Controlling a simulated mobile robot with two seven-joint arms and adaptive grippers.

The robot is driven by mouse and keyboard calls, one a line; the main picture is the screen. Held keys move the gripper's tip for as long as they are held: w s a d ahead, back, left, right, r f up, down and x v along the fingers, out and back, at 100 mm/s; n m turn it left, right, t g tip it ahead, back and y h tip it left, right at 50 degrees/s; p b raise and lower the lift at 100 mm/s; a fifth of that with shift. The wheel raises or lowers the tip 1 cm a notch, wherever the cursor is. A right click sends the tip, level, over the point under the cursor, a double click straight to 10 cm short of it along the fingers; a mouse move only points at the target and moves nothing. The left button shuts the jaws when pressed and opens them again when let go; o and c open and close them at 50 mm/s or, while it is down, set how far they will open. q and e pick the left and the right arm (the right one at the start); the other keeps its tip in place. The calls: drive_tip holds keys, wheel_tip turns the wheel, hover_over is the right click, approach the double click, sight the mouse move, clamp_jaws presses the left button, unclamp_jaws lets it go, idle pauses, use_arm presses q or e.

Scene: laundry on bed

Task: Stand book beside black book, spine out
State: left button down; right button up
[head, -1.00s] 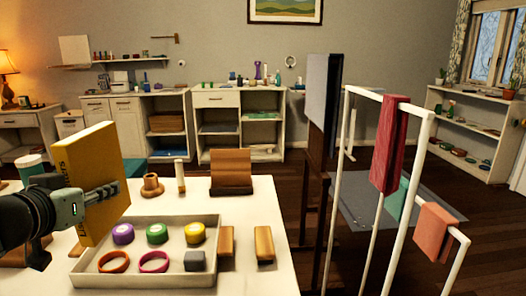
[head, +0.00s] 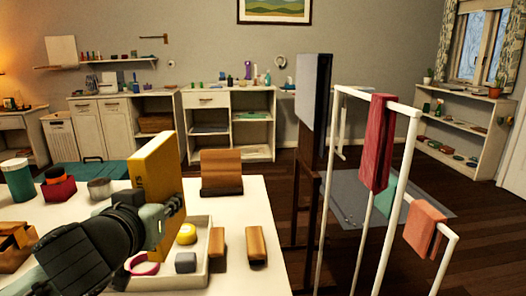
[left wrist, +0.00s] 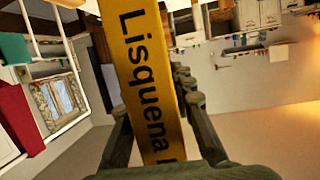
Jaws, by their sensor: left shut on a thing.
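The yellow book (head: 152,172) stands upright in my left gripper (head: 160,222), above the white table by the tray. In the left wrist view the book's yellow spine (left wrist: 150,80), lettered "Lisquena", faces the camera, with a finger on each side. My left gripper is shut on the book; my forearm hides part of the tray. I cannot make out a black book for certain. My right gripper is not in view.
A brown wooden stand (head: 221,170) and two wooden blocks (head: 255,245) are on the table. A white drying rack (head: 402,140) with cloths stands at right, beside a dark-edged panel (head: 313,95).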

use_arm(q)
drive_tip(key=shift+a, duration=0.15)
idle(1.0)
